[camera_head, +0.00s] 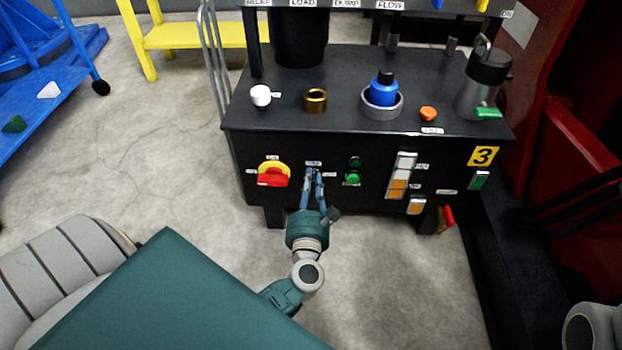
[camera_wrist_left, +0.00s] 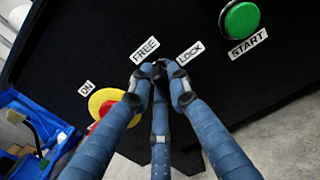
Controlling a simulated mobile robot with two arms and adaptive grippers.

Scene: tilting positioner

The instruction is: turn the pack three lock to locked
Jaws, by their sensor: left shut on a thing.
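The pack three lock is a small dark knob (camera_wrist_left: 157,72) on the black front panel, between the FREE label (camera_wrist_left: 145,49) and the LOCK label (camera_wrist_left: 190,54). My left gripper (camera_head: 314,174) reaches up to the panel from below in the head view. In the left wrist view its blue fingers (camera_wrist_left: 158,80) are shut around the knob and hide most of it. I cannot tell which label the knob points to. My right gripper is not in view.
On the panel, a red and yellow switch (camera_head: 273,174) sits left of my left gripper and a green START button (camera_head: 352,178) sits right. The black bench top (camera_head: 350,75) above carries a blue bottle (camera_head: 383,90) and a steel flask (camera_head: 483,85). Clear floor lies in front.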

